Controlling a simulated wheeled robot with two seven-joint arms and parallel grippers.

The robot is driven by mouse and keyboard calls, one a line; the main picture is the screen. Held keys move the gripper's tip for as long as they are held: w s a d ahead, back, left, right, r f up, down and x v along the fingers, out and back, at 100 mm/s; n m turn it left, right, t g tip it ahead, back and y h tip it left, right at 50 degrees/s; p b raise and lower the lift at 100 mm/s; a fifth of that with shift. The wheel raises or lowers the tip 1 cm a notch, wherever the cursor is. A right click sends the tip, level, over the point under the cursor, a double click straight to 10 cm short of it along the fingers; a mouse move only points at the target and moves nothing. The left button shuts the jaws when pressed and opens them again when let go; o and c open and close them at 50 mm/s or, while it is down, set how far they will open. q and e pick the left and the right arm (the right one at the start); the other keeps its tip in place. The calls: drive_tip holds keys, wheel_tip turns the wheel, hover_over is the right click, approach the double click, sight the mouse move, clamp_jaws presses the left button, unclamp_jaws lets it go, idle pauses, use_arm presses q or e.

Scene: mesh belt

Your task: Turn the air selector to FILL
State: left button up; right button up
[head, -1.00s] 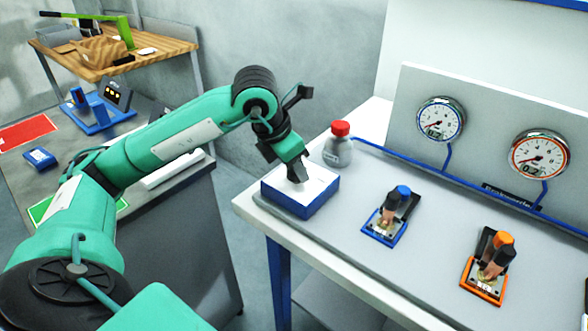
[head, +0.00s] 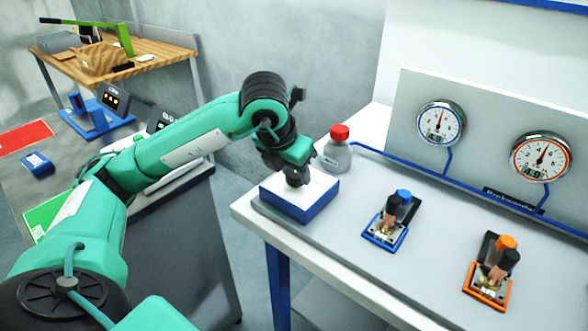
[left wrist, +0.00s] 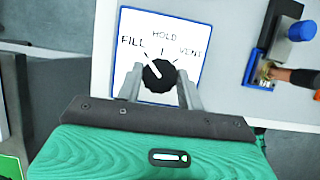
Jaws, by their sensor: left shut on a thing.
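The air selector is a blue box with a white top (head: 322,187) on the left end of the bench, and its panel shows in the left wrist view (left wrist: 193,38). The panel reads FILL, HOLD and VENT from left to right. A black round knob (left wrist: 160,82) sits on it, with its white pointer line toward FILL. My left gripper (head: 297,181) reaches down over the box. In the left wrist view its fingers (left wrist: 159,87) are shut on the knob, one on each side. In the head view the knob is hidden behind the gripper.
A grey bottle with a red cap (head: 338,155) stands just behind the box. A blue-framed valve (head: 386,232) and an orange-framed valve (head: 487,287) lie to the right. A blue-rimmed gauge (head: 441,122) and an orange-rimmed gauge (head: 540,157) hang on the back panel.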

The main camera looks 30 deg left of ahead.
use_arm(q)
drive_tip(key=o, duration=1)
drive_tip(key=shift+r, duration=0.1)
drive_tip(key=shift+s+r, duration=0.1)
drive_tip(key=shift+r, duration=0.2)
drive_tip(key=shift+p+v, duration=0.7)
drive_tip(key=shift+v, duration=5.8)
use_arm(e)
drive_tip(key=shift+s+d+f, duration=0.1)
drive_tip(key=shift+s+f, duration=0.1)
drive_tip(key=shift+f, duration=0.5)
drive_tip(key=shift+s+d+f, duration=0.1)
drive_tip(key=shift+s+f, duration=0.1)
drive_tip(key=shift+f, duration=0.55)
drive_tip(key=shift+s+d+f, duration=0.1)
drive_tip(key=shift+s+f, duration=0.1)
drive_tip(key=shift+f, duration=0.5)
